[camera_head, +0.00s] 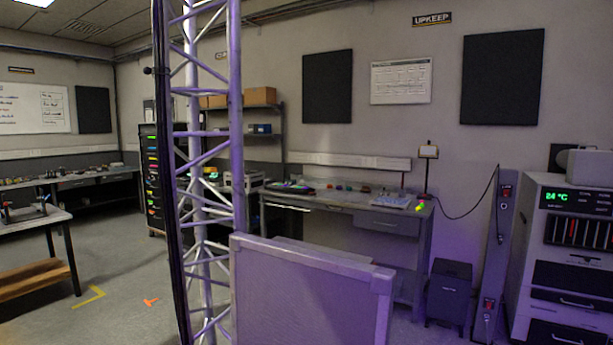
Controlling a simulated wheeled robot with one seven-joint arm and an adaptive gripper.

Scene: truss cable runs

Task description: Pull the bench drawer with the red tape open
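A grey workbench (345,199) stands against the back wall. A drawer front (388,223) with a handle sits under its top on the right, and looks shut. A pale handle-like bar (288,207) shows under the top at the left. Another bench (98,177) at the far left also has a drawer front (75,184) under its top. I cannot make out red tape on any of these drawers at this distance. My gripper is not in view.
A lattice truss tower (236,120) and a large purple-lit panel or case (310,295) stand close in front, partly blocking the bench. A dark cabinet (449,292) and an oven-like unit (575,225) stand right. Open floor (120,265) lies left, with orange tape (151,301).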

